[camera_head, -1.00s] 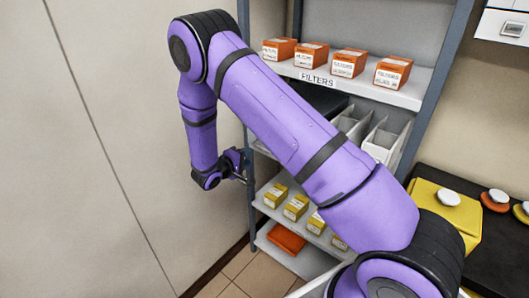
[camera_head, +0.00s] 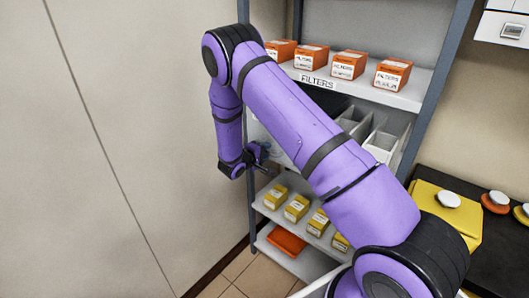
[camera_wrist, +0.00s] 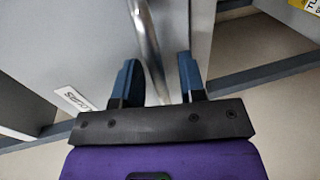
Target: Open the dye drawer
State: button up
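In the wrist view a grey drawer front (camera_wrist: 85,40) carries a long metal bar handle (camera_wrist: 147,40). A white label (camera_wrist: 76,100) on it is upside down and too unclear to read, so I cannot confirm it says dye. My gripper (camera_wrist: 158,64) is open, with one dark blue finger on each side of the handle; whether either touches it I cannot tell. In the head view my gripper (camera_head: 265,158) is at the left side of the rack, below the filters shelf. My arm hides most of the drawer there.
The rack's filters shelf (camera_head: 390,95) holds orange boxes (camera_head: 347,64). White bins (camera_head: 381,143) stand below at right. Yellow boxes (camera_head: 297,207) sit on a lower shelf, with an orange item (camera_head: 287,241) beneath. A dark counter (camera_head: 495,245) is at right. The left wall (camera_head: 90,150) is bare.

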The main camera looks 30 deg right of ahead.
grip_shut()
jog(key=shift+a, duration=0.1)
jog(key=f+v, duration=0.2)
jog(key=v, duration=1)
jog(key=a+f+v, duration=0.1)
jog(key=f+v, duration=0.2)
jog(key=v, duration=1)
jog(key=shift+s+a+f, duration=0.2)
jog(key=shift+s, duration=0.2)
grip_release()
jog(key=v, duration=1.1)
